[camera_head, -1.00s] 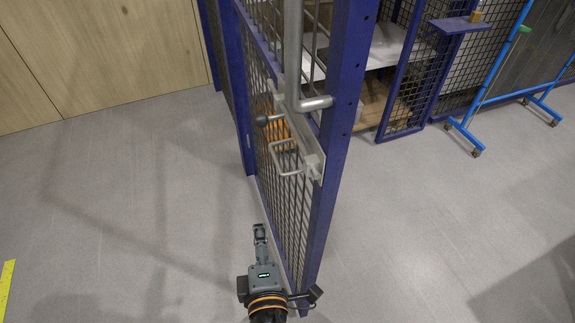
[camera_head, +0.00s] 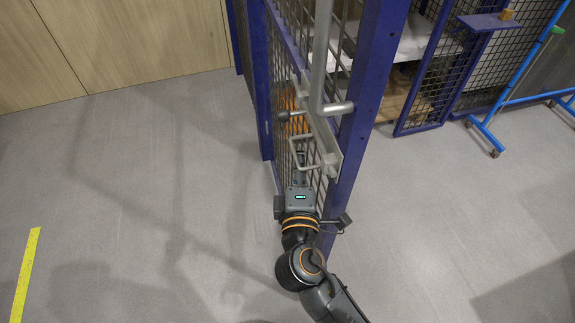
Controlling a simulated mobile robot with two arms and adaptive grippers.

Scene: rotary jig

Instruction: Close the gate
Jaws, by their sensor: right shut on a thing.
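The gate (camera_head: 362,125) has a blue frame and dark mesh and stands open, swung out towards me with its free edge near. A metal U-shaped handle (camera_head: 292,147) sticks out from the left face of its latch plate (camera_head: 325,148). My right gripper (camera_head: 300,158) reaches up along that face and is shut on the handle; its fingertips are small and partly lost against the mesh. My left gripper is not in view.
Shelves and a blue wheeled stand (camera_head: 515,98) are at right. The grey floor is clear on both sides; a yellow strip (camera_head: 25,275) lies at left.

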